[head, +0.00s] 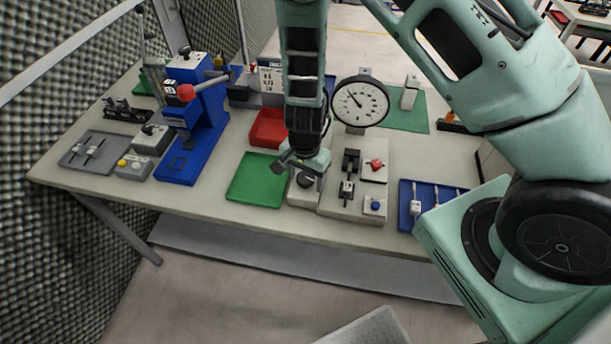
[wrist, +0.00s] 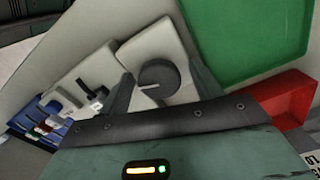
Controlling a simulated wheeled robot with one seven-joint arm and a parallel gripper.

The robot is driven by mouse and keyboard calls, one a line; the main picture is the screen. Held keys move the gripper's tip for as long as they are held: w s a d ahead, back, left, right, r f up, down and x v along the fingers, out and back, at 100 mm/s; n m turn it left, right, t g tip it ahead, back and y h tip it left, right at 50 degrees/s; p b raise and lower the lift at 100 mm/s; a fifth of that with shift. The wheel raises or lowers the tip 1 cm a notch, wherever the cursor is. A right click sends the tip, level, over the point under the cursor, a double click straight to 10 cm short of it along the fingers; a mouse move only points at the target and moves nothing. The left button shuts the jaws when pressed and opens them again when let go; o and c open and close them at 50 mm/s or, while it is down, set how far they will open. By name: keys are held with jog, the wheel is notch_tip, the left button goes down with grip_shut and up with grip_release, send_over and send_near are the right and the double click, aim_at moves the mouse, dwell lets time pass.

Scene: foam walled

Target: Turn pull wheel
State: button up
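A round dark knob (wrist: 158,80) with a white pointer line sits on a pale block (wrist: 152,45). It is the wheel-like control nearest my gripper. My gripper (wrist: 161,68) is open, with one dark finger on each side of the knob. Whether the fingers touch it I cannot tell. In the head view my gripper (head: 297,164) points down over the same knob (head: 305,181), at the table's front edge. The gripper partly covers the block there.
Right of the knob is a panel (head: 340,205) with a black lever, a red knob and a blue button. A green mat (head: 257,180) lies left, a red tray (head: 268,128) behind it. A dial gauge (head: 360,101) stands behind. A blue press (head: 198,125) stands further left.

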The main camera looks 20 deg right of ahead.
aim_at(304, 179)
notch_tip(304, 179, up, 17)
jog(key=shift+r+p, duration=0.2)
jog(key=shift+p, duration=0.1)
dwell(0.4)
dwell(0.3)
jog(key=s+a+r+n+b, duration=0.1)
jog(key=s+a+n+b, duration=0.2)
jog(key=s+n, duration=0.6)
jog(key=s+a+r+n+b, duration=0.2)
jog(key=s+n+b, duration=0.3)
jog(key=s+n, duration=0.4)
jog(key=shift+s+a+r+n+y, duration=0.15)
jog(key=shift+s+a+n+y, duration=0.3)
jog(key=shift+s, duration=0.65)
jog(key=shift+a, duration=0.1)
